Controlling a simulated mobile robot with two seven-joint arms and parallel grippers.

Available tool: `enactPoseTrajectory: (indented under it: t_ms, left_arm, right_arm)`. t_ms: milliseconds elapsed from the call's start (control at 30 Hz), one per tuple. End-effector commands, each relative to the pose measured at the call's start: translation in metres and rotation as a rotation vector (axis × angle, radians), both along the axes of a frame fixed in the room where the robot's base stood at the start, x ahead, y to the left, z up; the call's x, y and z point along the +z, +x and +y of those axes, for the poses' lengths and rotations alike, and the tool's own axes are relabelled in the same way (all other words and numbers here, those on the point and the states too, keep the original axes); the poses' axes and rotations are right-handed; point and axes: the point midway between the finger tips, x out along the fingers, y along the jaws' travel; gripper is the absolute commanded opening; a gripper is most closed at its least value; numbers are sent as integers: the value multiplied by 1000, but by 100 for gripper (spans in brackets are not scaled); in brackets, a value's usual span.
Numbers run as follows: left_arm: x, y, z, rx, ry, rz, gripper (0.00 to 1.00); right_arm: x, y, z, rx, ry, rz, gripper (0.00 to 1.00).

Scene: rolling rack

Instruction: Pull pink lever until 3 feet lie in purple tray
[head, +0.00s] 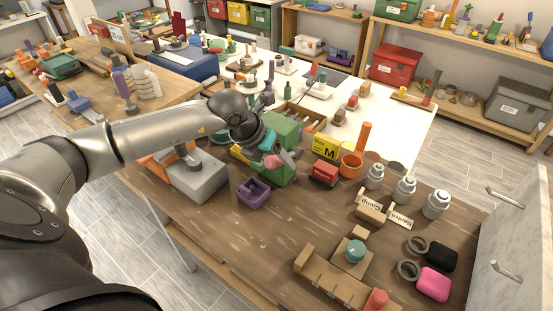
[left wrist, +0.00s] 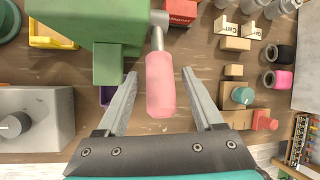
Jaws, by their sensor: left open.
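The green dispenser (head: 281,135) stands on the brown wooden table. The pink lever (head: 270,161) shows partly behind my left gripper in the head view. In the left wrist view the pink lever (left wrist: 160,84) hangs from a grey rod on the green dispenser (left wrist: 95,22). My left gripper (left wrist: 164,76) is open, with one finger on each side of the pink handle and a gap to both. The purple tray (head: 254,194) sits on the table below the dispenser. No feet can be made out in it. My right gripper is not in view.
A grey box with a knob (head: 198,176) stands left of the tray. A red block (head: 323,173) and a yellow box marked M (head: 326,147) stand right of the dispenser. The table in front of the tray is clear. A wooden stand (head: 325,279) is at the front right.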

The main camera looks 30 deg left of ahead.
Motion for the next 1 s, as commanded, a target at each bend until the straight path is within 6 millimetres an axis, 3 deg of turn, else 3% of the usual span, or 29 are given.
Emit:
enactPoseTrajectory:
  t_ms: [267, 700, 1000]
  left_arm:
    - [15, -7, 4, 0, 2, -1, 69]
    - [88, -45, 21, 0, 7, -2, 69]
    - [122, -63, 28, 1, 3, -1, 69]
  right_arm:
    - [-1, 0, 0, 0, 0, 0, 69]
    - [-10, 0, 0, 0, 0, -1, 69]
    - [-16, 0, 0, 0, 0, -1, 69]
